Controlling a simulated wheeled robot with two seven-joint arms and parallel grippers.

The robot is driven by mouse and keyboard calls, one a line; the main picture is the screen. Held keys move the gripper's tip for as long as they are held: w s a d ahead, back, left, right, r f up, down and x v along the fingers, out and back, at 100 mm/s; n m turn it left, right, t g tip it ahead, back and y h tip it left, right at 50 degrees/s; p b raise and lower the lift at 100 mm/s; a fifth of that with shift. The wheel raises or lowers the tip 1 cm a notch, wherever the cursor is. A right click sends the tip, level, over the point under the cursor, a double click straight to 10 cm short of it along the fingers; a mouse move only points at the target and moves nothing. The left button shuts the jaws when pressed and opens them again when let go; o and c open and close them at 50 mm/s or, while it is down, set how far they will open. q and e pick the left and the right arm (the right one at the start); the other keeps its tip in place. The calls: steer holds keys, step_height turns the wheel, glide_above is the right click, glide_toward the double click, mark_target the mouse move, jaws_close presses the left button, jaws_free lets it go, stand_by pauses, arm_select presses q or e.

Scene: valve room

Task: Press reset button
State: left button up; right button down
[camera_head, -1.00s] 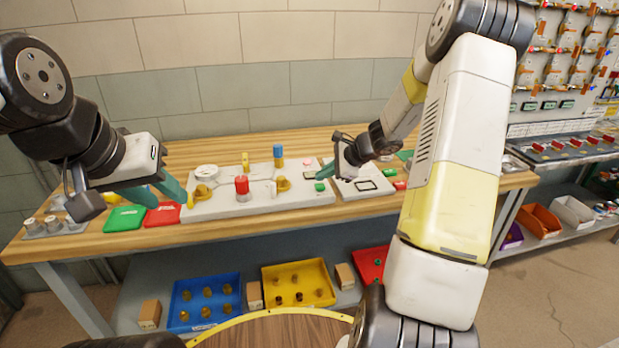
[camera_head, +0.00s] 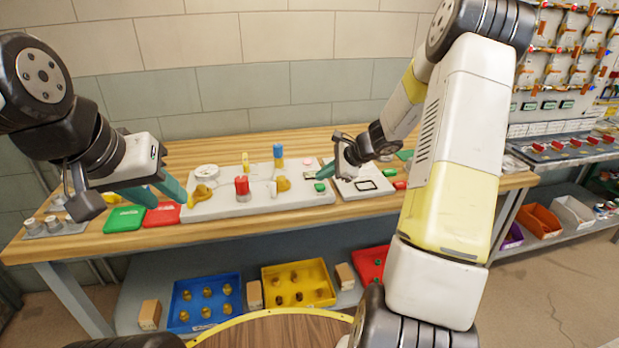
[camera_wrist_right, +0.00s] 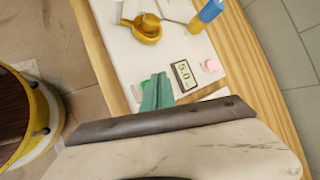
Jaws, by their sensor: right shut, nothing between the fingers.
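A green button (camera_head: 320,187) and a pink button (camera_head: 307,162) sit at the right end of the white valve panel (camera_head: 225,206). I cannot read a label that tells which is the reset button. My right gripper (camera_head: 327,172) is shut and empty, its teal fingertips just above the green button. In the right wrist view the shut fingertips (camera_wrist_right: 154,92) largely hide the green button; contact cannot be told. The pink button (camera_wrist_right: 210,65) lies apart from them, past a small display (camera_wrist_right: 184,76). My left gripper (camera_head: 167,194) is open and empty over the table's left part.
The panel carries a red knob (camera_head: 242,188), a blue-topped post (camera_head: 278,155), a gauge (camera_head: 207,172) and yellow valve handles (camera_head: 201,192). Green (camera_head: 124,219) and red (camera_head: 162,214) trays lie at left. Blue (camera_head: 205,302) and yellow (camera_head: 298,284) bins stand on the lower shelf.

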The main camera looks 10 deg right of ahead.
mark_target(323, 186)
steer(key=shift+f, duration=0.1)
stand_by(0.4)
steer(key=shift+f, duration=0.3)
steer(key=shift+f, duration=0.5)
stand_by(0.6)
stand_by(0.4)
steer(key=shift+r, duration=0.95)
steer(key=shift+r, duration=2.5)
